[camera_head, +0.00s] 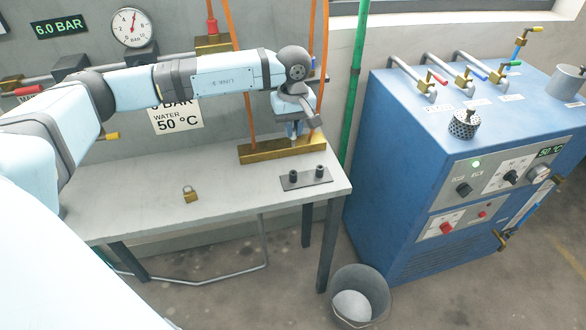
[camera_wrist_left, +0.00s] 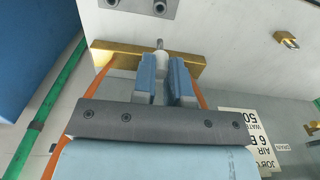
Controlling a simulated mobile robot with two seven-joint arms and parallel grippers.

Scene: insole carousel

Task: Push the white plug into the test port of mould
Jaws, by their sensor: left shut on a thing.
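The brass mould block (camera_head: 262,154) lies at the back right of the grey bench, and orange hoses run up behind it. My left gripper (camera_head: 294,132) points down over the block. In the left wrist view, the blue fingers of my left gripper (camera_wrist_left: 166,84) are shut on the white plug (camera_wrist_left: 158,60), whose narrow grey tip points away from the fingers. The mould (camera_wrist_left: 104,56) lies behind the plug there. I cannot tell whether the tip touches the mould. The test port itself cannot be made out. My right gripper is not in view.
A dark plate with two black posts (camera_head: 306,179) lies in front of the mould. A brass padlock (camera_head: 190,195) lies on the bench (camera_head: 130,205). A blue machine (camera_head: 400,170) stands to the right, with a grey bucket (camera_head: 360,298) on the floor. The bench's front left is clear.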

